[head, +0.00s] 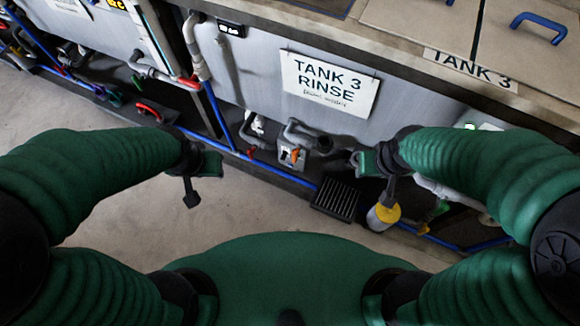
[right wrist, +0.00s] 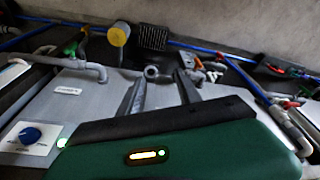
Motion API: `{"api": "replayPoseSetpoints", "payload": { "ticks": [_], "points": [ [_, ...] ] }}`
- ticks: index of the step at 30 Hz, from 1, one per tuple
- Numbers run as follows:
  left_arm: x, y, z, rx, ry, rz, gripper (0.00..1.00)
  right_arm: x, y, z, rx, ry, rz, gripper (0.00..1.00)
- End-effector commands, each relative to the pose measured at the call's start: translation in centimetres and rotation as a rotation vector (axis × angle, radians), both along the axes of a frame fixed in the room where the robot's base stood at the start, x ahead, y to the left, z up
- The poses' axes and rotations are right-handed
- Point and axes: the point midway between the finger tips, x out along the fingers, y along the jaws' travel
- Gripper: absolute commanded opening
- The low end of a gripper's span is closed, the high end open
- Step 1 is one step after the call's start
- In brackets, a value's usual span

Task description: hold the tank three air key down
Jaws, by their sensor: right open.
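A small grey box with an orange key (head: 294,154) sits low on the tank front, below the white TANK 3 RINSE sign (head: 329,82). I take it as the air key; its own label is not readable. The orange part also shows small in the right wrist view (right wrist: 212,65). My right gripper (head: 357,159) is right of the box in the head view, apart from it. Its grey fingers (right wrist: 161,80) are spread and empty in the wrist view. My left gripper (head: 213,163) is left of the box, apart from it; its finger gap is not clear.
Grey pipes (head: 305,135), a blue pipe (head: 250,158) and a red-handled valve (head: 188,82) run along the tank front. A black grate (head: 335,200) and a yellow-capped cylinder (head: 383,216) are low, near my right arm. A blue knob (right wrist: 30,134) shows in the wrist view. Floor at left is clear.

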Motion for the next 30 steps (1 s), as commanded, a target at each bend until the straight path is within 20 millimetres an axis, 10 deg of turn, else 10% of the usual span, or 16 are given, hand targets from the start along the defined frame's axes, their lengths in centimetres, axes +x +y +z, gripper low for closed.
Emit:
{"api": "replayPoseSetpoints", "payload": {
  "ticks": [9,30],
  "points": [
    [0.0,0.0,0.0,0.0,0.0,0.0,0.36,0.0,0.0,0.0,0.0,0.0,0.0,0.0],
    [0.0,0.0,0.0,0.0,0.0,0.0,0.36,0.0,0.0,0.0,0.0,0.0,0.0,0.0]
  ]
}}
